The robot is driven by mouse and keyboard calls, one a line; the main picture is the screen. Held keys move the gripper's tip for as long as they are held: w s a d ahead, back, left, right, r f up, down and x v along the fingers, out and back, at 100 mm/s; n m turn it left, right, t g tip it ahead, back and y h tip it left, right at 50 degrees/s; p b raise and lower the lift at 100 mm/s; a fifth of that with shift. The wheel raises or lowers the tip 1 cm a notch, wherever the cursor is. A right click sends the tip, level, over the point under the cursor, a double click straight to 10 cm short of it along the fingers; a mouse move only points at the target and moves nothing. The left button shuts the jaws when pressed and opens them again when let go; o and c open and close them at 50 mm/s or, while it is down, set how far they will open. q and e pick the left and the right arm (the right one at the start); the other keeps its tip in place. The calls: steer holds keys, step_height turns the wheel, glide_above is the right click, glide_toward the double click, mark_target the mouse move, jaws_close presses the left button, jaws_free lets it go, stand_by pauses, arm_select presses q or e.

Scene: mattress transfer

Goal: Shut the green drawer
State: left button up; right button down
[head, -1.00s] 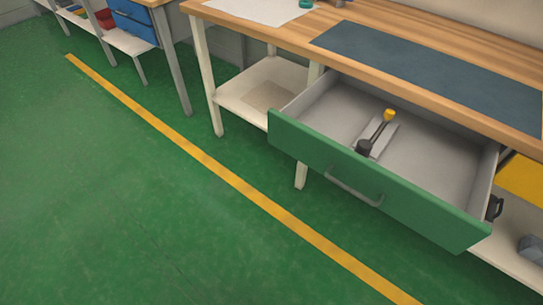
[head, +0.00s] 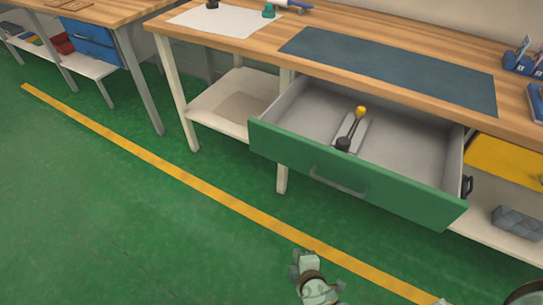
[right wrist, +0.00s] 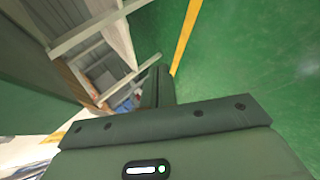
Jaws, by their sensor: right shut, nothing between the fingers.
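The green drawer (head: 352,172) is pulled well out from under the wooden workbench, so its grey inside shows in the head view. Its front carries a grey bar handle (head: 338,184). A tool with a yellow end and a black end (head: 352,130) lies in a light tray inside the drawer. My right gripper (head: 305,260) is at the bottom of the head view, in front of the drawer and apart from it. Its fingers (right wrist: 158,88) are shut and empty in the right wrist view.
The workbench top (head: 235,40) bears a dark blue mat (head: 390,68) and a white sheet (head: 222,20). A lower shelf (head: 215,120) lies left of the drawer. A grey block (head: 517,222) sits at the right. Green floor with a yellow line (head: 160,163) is clear in front.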

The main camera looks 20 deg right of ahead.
steer(key=w+a+r+n+t, duration=0.1)
steer(key=w+a+r+t, duration=0.15)
steer(key=w+r, duration=0.4)
steer(key=n+t, duration=0.2)
steer(key=t, duration=0.3)
glide_toward(268, 146)
steer(key=s+a, duration=0.4)
steer(key=s, duration=0.2)
steer(key=w+d, duration=0.1)
steer(key=w, duration=0.2)
steer(key=w+d, duration=0.1)
steer(key=w, duration=0.3)
steer(key=w+d+b, duration=0.1)
steer(key=w, duration=0.3)
steer(key=shift+w+d, duration=0.15)
steer(key=shift+d, duration=0.05)
steer(key=shift+w+d, duration=0.35)
steer(key=shift+d, duration=0.1)
